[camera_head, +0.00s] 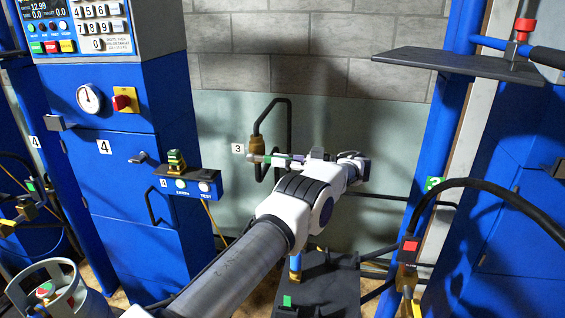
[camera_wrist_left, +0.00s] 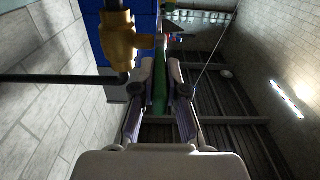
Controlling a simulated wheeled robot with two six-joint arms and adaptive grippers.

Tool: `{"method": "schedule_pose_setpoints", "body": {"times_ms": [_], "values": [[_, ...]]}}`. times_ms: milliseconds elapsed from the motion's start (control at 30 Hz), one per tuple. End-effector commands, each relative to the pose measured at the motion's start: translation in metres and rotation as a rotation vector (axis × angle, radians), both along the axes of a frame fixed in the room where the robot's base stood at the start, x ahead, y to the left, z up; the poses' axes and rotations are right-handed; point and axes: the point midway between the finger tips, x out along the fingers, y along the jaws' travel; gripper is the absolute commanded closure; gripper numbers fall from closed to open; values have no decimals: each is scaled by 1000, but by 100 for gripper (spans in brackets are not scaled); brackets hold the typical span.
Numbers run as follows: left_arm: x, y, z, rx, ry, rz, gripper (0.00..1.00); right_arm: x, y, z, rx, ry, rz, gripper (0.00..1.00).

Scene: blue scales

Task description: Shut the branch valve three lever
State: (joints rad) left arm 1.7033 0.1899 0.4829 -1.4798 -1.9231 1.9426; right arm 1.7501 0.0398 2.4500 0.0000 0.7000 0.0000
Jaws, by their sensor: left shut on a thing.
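The branch valve three (camera_head: 255,145) is a brass body on a dark pipe against the pale wall, beside a white label "3" (camera_head: 238,149). In the wrist view its brass body (camera_wrist_left: 118,40) is at the upper left. Its lever, with a green grip (camera_head: 283,157), reaches out to the right in the head view. In the wrist view the green grip (camera_wrist_left: 160,88) lies between the two fingers. My left gripper (camera_head: 298,158) is shut on this lever, and its fingers also show in the wrist view (camera_wrist_left: 164,82). My wrist hides part of the fingers in the head view. My right gripper is not in view.
A blue cabinet (camera_head: 120,190) with a keypad and a small button box (camera_head: 190,185) stands left. A gas cylinder (camera_head: 60,290) is at lower left. A dark shelf (camera_head: 455,62) juts from the right-hand blue frame, above a black hose (camera_head: 500,193). A dark scale platform (camera_head: 320,285) lies below my arm.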

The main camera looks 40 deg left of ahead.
Motion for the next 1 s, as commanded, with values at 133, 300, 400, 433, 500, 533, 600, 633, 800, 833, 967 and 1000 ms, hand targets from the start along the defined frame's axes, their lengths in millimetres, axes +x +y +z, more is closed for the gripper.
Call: {"method": "schedule_pose_setpoints", "body": {"times_ms": [133,300,400,433,500,533,600,633,800,833,967,1000], "values": [[-2,0,-5,-6,7,5,74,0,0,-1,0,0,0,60],[-1,0,-3,-4,5,3,62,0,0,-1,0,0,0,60],[-1,0,-2,-3,3,2,62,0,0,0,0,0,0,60],[-1,0,-2,-3,3,2,62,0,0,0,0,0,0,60],[-1,0,1,-2,2,2,62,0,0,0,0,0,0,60],[0,0,4,-3,1,2,62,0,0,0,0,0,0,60],[0,0,13,-3,1,2,62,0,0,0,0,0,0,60],[0,0,19,-3,-2,2,62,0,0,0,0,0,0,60],[-1,1,59,-3,-1,3,62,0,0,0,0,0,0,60],[-1,1,66,-4,0,3,62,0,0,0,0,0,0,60],[-1,1,88,-3,1,4,62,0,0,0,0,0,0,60],[-1,1,92,-4,2,4,62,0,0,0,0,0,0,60]]}}
